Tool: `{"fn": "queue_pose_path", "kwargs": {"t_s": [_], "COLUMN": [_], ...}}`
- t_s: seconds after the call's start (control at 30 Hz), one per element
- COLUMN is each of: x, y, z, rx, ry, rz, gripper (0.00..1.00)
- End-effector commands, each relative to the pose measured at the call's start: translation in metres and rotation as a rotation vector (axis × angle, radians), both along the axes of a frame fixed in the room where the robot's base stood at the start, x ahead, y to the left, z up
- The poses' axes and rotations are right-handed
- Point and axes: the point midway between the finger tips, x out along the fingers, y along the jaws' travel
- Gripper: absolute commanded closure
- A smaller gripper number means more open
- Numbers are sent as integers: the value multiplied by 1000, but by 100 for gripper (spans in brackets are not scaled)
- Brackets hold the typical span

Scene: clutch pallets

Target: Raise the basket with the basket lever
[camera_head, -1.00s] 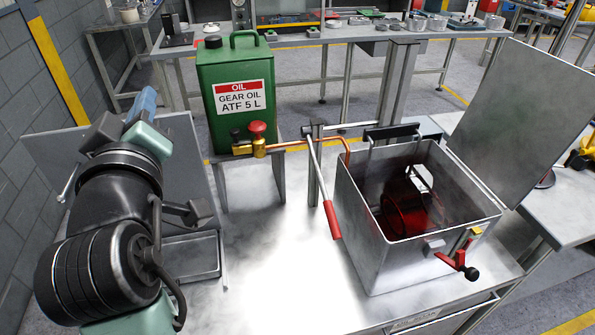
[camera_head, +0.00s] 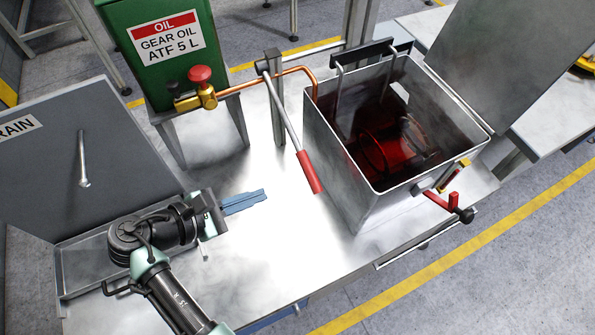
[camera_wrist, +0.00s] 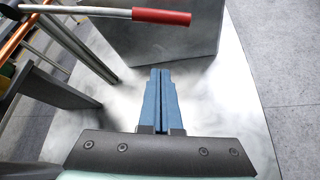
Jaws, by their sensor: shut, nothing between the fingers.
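The basket lever (camera_head: 290,125) is a grey rod with a red grip, pivoted on a post and slanting down to the right, left of the tank. In the wrist view its red grip (camera_wrist: 162,17) crosses the top. The open metal tank (camera_head: 345,170) holds dark red fluid. The basket (camera_head: 385,145) sits low inside it, partly hidden, with a hanger at the back rim. My gripper (camera_head: 264,194) has blue fingers, shut and empty, left of and below the red grip, apart from it. The fingers (camera_wrist: 160,75) show together in the wrist view.
A green oil can (camera_head: 155,75) stands on a stand behind, with a brass valve with a red knob (camera_head: 200,75) and copper pipe. A red-handled crank (camera_head: 445,204) is on the tank's front. The raised lid (camera_head: 500,60) is at right. The bench between is clear.

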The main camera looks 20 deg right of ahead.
Motion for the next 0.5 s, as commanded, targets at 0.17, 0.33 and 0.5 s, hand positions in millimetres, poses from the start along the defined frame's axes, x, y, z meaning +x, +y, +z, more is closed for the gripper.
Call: {"fn": "queue_pose_path", "kwargs": {"t_s": [0.17, 0.33, 0.5], "x": [1, 4, 11], "y": [-2, -17, -47], "z": [-1, -9, -25], "rx": [3, 2, 3], "ry": [-3, -2, -1], "rz": [-1, -3, -6], "gripper": [100, 100, 100]}}
